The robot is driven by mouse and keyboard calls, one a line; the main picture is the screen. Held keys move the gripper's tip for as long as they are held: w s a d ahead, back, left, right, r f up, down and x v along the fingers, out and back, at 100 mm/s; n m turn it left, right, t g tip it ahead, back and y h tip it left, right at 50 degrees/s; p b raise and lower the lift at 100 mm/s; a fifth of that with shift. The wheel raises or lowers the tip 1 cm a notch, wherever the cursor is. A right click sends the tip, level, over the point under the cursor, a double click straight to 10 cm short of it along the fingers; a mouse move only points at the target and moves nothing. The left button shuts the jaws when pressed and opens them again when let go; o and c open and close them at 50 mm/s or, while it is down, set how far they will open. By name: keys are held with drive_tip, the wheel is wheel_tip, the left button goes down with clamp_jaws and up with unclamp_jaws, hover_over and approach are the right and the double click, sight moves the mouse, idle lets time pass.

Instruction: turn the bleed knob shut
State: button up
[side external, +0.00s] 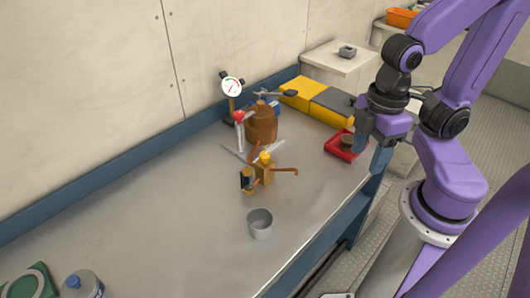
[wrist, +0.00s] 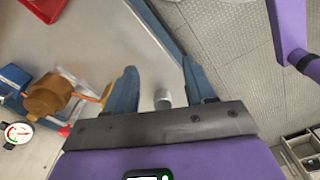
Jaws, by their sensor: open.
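A brass valve block (side external: 264,172) stands on the bench in the side view, with a small yellow knob (side external: 265,157) on top and a copper-coloured pipe (side external: 286,171) to its right. I cannot tell for certain whether this is the bleed knob. A brown cylindrical housing (side external: 262,124) stands behind it and also shows at the left of the wrist view (wrist: 48,96). My gripper (side external: 372,138) is up near the bench's right edge, well apart from the valve. In the wrist view its two blue fingers (wrist: 160,80) are spread, with nothing held between them.
A round gauge (side external: 232,86) and a red-topped part (side external: 239,117) stand beside the housing. A red tray (side external: 342,152) holds a small brown item near my gripper. A grey cup (side external: 260,223) stands in front of the valve. Yellow and grey boxes (side external: 302,93) line the back. The left bench surface is mostly clear.

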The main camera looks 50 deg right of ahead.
drive_tip(key=w+a+r+m+g, duration=0.1)
drive_tip(key=w+a+r+m, duration=0.25)
drive_tip(key=w+m, duration=0.35)
wheel_tip(320, 180, up, 2)
drive_tip(key=m+g, duration=0.2)
drive_tip(key=m, duration=0.6)
hover_over(265, 154)
drive_tip(key=d, duration=0.1)
drive_tip(key=w+d+m+g+y, duration=0.1)
drive_tip(key=w+d+m+y, duration=0.1)
drive_tip(key=w+d+m, duration=0.3)
drive_tip(key=shift+n, duration=0.4)
drive_tip(key=x, duration=0.5)
drive_tip(key=a+x, duration=0.1)
drive_tip(key=x, duration=0.5)
drive_tip(key=w+a+x, duration=0.1)
drive_tip(key=x, duration=0.4)
drive_tip(key=shift+a+f, duration=0.15)
drive_tip(key=shift+f, duration=0.05)
clamp_jaws()
